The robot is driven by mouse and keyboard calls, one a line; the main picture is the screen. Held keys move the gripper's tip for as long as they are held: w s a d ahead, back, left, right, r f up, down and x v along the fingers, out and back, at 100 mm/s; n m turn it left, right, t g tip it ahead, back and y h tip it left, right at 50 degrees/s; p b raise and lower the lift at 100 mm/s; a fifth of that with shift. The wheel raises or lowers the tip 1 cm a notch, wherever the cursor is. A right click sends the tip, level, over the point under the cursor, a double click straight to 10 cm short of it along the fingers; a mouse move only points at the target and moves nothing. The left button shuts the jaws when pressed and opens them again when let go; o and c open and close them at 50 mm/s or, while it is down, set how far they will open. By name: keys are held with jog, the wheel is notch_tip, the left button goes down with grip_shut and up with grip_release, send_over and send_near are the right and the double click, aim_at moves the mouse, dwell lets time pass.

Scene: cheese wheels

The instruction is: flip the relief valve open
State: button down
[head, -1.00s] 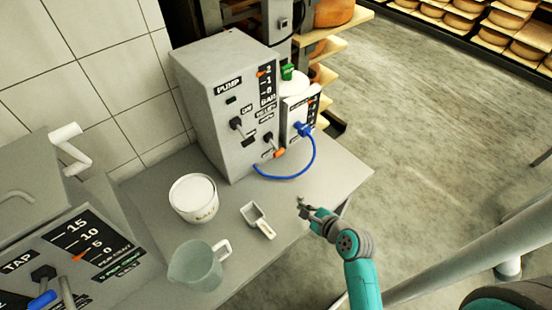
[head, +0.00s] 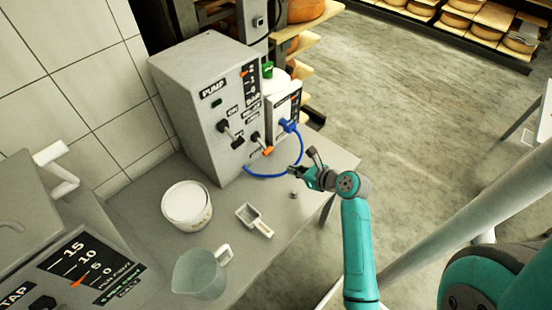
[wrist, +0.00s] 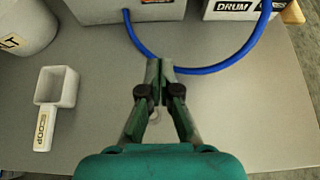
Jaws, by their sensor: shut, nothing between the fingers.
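The grey pump box (head: 200,95) stands at the back of the table. Its front has a dark lever switch (head: 224,128) marked ON and, to the right and lower, a short lever with an orange tip (head: 267,151), pointing down to the right. The small label above that lever is too blurred to read surely; it may be the relief valve. My gripper (head: 292,171) is shut and empty, in front of the box and right of the orange-tipped lever, apart from it. In the wrist view my gripper (wrist: 158,66) points toward the box's base near the blue hose.
A blue hose (head: 262,176) loops from the pump to the white drum unit (head: 283,112). A white tub (head: 186,206), a scoop (head: 254,220) and a clear jug (head: 201,274) stand on the table (head: 325,165). A small round object (head: 293,194) lies below my gripper.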

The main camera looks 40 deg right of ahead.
aim_at(264, 147)
jog(key=x, duration=0.9)
jog(key=shift+w+f, duration=0.2)
jog(key=shift+w+r, duration=0.35)
jog(key=shift+r, duration=0.45)
jog(key=shift+w+r, duration=0.2)
jog(key=shift+r, duration=0.85)
jog(key=shift+r, duration=0.1)
jog(key=shift+s+d+r, duration=0.1)
jog(key=shift+s+r, duration=0.05)
jog(key=shift+r, duration=0.05)
